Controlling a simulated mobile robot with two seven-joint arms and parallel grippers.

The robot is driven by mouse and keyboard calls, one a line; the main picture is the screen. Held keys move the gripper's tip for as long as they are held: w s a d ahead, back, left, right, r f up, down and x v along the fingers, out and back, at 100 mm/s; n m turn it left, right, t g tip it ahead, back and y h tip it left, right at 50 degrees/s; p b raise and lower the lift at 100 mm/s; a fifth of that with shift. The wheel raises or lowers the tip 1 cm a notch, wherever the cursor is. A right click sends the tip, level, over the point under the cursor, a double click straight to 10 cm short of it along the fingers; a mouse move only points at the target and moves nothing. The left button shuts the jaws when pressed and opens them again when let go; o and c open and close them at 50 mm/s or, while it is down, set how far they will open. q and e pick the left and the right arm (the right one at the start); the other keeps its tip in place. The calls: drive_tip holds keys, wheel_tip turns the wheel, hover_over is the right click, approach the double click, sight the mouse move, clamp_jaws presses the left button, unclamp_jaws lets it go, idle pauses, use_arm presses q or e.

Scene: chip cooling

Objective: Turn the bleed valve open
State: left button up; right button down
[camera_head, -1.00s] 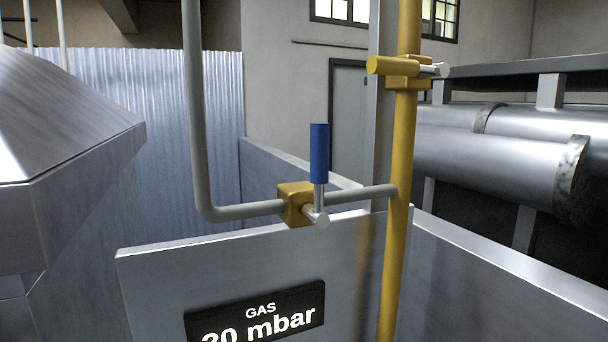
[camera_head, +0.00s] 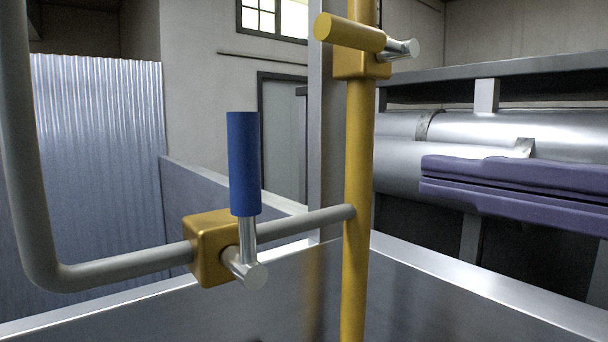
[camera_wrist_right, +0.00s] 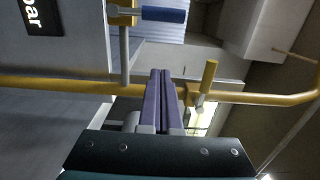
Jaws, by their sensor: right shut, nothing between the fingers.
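A blue-handled valve lever (camera_head: 244,165) stands upright on a brass valve body (camera_head: 208,250). The body sits on a roughly level grey branch pipe (camera_head: 115,266), so the lever lies across the pipe. The lever also shows in the right wrist view (camera_wrist_right: 163,14). A yellow-handled lever (camera_head: 348,32) lies across the upright yellow pipe (camera_head: 357,200), above the branch. It shows in the wrist view too (camera_wrist_right: 209,76). No label tells which is the bleed valve. My right gripper (camera_head: 424,177) is shut and empty, right of the yellow pipe and apart from both levers. My left gripper is out of view.
A metal panel (camera_head: 300,290) stands below the branch pipe; its sign (camera_wrist_right: 42,15) shows partly in the wrist view. Open air lies between the blue lever and the yellow pipe.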

sight(240, 200)
drive_tip(key=w+a+b, duration=0.1)
drive_tip(key=w+a, duration=0.4)
drive_tip(key=a, duration=0.4)
drive_tip(key=shift+a, duration=0.25)
drive_tip(key=shift+w+f, duration=0.1)
drive_tip(key=shift+w, duration=0.05)
